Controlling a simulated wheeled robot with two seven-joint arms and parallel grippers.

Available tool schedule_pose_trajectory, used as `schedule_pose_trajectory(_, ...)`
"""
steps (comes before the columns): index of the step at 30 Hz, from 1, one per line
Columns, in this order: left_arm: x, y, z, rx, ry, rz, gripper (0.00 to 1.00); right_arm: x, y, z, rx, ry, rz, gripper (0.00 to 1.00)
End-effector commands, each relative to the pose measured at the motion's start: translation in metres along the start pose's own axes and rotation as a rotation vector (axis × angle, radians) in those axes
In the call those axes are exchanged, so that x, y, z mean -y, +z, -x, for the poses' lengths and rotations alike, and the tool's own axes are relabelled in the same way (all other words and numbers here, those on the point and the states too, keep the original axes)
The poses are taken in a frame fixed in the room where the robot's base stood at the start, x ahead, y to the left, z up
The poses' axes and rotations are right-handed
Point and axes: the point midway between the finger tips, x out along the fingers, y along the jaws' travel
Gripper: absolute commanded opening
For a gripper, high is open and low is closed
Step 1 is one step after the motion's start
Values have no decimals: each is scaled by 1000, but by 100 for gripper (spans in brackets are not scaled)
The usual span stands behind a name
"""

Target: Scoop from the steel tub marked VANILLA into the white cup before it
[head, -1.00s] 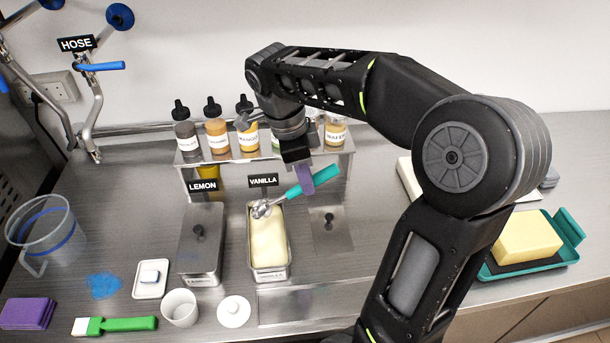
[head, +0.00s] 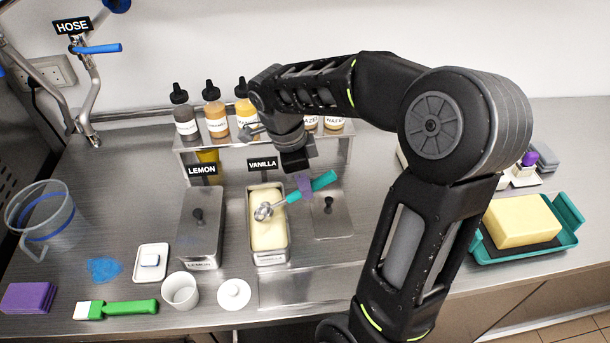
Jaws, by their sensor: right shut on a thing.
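The steel tub marked VANILLA (head: 270,258) stands open on the counter, with pale yellow ice cream (head: 268,232) inside. My right gripper (head: 304,184) is shut on the teal handle of a scoop (head: 320,183), above and to the right of the tub. The scoop's steel head (head: 264,211) is over the tub's ice cream; I cannot tell whether it touches. The white cup (head: 180,291) stands upright on the counter, in front and to the left of the tub. Its inside is only partly seen. My left gripper is not in view.
A lidded LEMON tub (head: 201,240) stands left of the vanilla tub. A white round lid (head: 233,294) lies right of the cup. A steel lid (head: 334,214) is right of the tub. A bottle shelf (head: 175,150) is behind. A green brush (head: 130,308) lies at front left.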

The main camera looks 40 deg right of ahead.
Motion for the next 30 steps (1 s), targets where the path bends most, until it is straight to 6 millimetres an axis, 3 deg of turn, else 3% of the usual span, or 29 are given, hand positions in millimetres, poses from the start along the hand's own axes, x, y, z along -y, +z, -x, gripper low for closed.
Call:
schedule_pose_trajectory(3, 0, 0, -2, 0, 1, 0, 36, 0, 2, -10, 0, 1, 0, 0)
schedule_pose_trajectory(5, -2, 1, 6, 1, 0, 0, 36, 0, 6, -4, 0, 1, 3, 0)
schedule_pose_trajectory(10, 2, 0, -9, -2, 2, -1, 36, 0, -1, -20, 108, -2, -7, 0)
schedule_pose_trajectory(15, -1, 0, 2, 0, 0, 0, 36, 0, -3, 0, 101, -2, 0, 0)
schedule_pose_trajectory(24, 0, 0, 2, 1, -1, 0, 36, 1, -9, 21, 101, -3, -1, 0)
schedule_pose_trajectory(30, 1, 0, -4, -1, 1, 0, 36, 0, -23, 17, 299, 1, -6, 0)
